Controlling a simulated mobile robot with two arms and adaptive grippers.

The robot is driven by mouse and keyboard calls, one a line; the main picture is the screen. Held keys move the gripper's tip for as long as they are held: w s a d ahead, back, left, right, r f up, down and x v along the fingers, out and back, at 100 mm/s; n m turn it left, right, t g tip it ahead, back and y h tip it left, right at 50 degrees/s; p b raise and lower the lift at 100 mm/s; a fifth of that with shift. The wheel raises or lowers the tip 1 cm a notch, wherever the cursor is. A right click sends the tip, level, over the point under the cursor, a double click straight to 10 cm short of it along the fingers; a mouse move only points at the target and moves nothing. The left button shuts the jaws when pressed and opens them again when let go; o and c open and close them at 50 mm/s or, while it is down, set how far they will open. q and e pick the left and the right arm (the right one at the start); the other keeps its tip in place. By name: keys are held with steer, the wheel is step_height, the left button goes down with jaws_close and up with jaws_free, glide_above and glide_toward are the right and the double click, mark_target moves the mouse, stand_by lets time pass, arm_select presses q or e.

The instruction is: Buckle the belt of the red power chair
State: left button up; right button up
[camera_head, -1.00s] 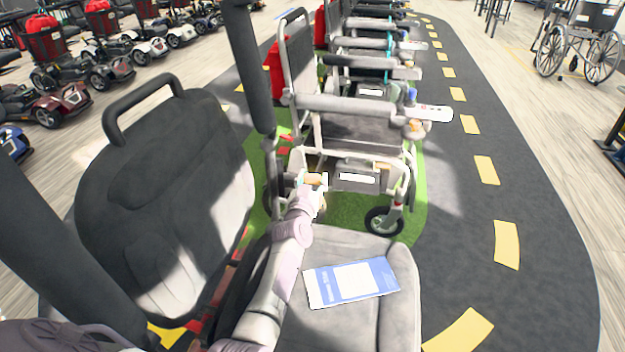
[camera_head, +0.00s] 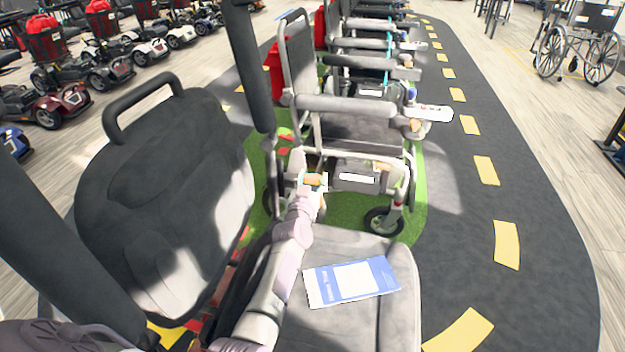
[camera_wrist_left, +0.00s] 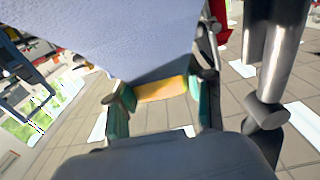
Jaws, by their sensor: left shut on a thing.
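The near chair has a dark backrest (camera_head: 165,190) and a grey seat cushion (camera_head: 375,310), with red parts low between them. My left gripper (camera_head: 313,182) is beyond the seat's far edge, shut on a small orange piece. In the left wrist view the orange piece (camera_wrist_left: 162,89) sits between the teal fingertips of my left gripper (camera_wrist_left: 160,95). I cannot tell whether it is part of the belt. No strap or buckle can be made out on the seat. My right gripper is not in view.
A blue and white leaflet (camera_head: 352,282) lies on the seat. The chair's raised dark armrest (camera_head: 250,70) stands close to my left arm. A grey folding power chair (camera_head: 350,125) stands just beyond, with others behind it. The dark track (camera_head: 480,230) at right is clear.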

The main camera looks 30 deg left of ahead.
arm_select(q)
steer(key=shift+s+d+f, duration=0.1)
steer(key=shift+f, duration=0.5)
steer(key=o, duration=1)
steer(key=shift+c, duration=0.2)
steer(key=o, duration=0.3)
steer(key=shift+r, duration=0.1)
steer(key=shift+r, duration=0.15)
steer(key=shift+r, duration=0.3)
step_height(320, 180, up, 9)
steer(key=shift+r, duration=0.1)
